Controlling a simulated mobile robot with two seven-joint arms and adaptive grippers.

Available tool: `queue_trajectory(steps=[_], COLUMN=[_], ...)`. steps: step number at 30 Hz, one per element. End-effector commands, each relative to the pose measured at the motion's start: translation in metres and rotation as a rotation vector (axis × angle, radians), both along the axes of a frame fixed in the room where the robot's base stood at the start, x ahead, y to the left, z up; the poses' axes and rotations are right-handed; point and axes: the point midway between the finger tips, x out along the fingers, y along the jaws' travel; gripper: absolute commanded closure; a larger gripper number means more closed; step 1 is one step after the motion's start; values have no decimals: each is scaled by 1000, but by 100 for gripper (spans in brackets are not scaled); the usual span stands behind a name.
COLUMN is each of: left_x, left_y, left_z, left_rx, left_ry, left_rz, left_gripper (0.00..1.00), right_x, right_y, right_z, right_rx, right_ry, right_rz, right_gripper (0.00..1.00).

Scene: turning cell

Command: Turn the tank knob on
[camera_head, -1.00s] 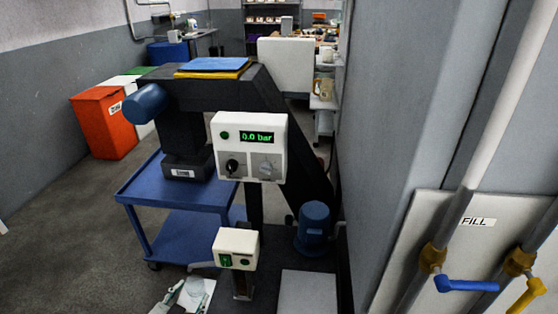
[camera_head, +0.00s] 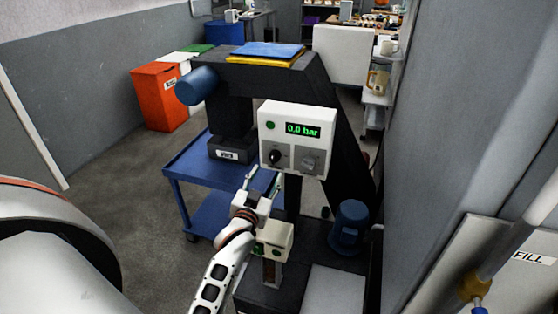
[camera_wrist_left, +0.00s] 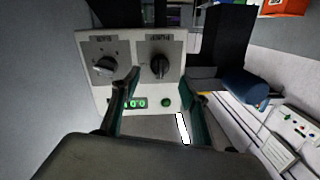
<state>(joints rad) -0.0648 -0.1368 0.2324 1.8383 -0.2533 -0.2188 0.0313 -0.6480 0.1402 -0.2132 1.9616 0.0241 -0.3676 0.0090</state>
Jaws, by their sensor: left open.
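A white control panel (camera_head: 297,150) faces me on the black press, with a green display reading 0.0 bar, a green button and two knobs. The left knob (camera_head: 275,157) is black and the right knob (camera_head: 309,162) is grey. The wrist view shows the panel upside down, with the black knob (camera_wrist_left: 160,66) at right and the grey knob (camera_wrist_left: 105,66) at left. My right gripper is out of view.
A smaller white switch box (camera_head: 272,240) sits below the panel, partly behind my left wrist. A blue motor (camera_head: 349,226) stands to its right, near the grey wall (camera_head: 455,120). A blue cart (camera_head: 187,165) is at left. A FILL plate (camera_head: 520,275) with pipes is at lower right.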

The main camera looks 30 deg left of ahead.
Motion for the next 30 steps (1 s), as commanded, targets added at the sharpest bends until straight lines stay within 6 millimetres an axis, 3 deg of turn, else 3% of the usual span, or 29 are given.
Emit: queue_trajectory(steps=[5,18,30], left_x=[13,70,77], left_y=[4,22,24], left_z=[4,3,3], left_rx=[-9,-7,-8], left_ry=[-21,-20,-18], left_rz=[3,2,2], left_gripper=[55,55,55], right_x=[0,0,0], right_y=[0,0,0], right_z=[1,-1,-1], right_rx=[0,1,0], right_ry=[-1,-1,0], right_rz=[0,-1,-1], right_gripper=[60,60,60])
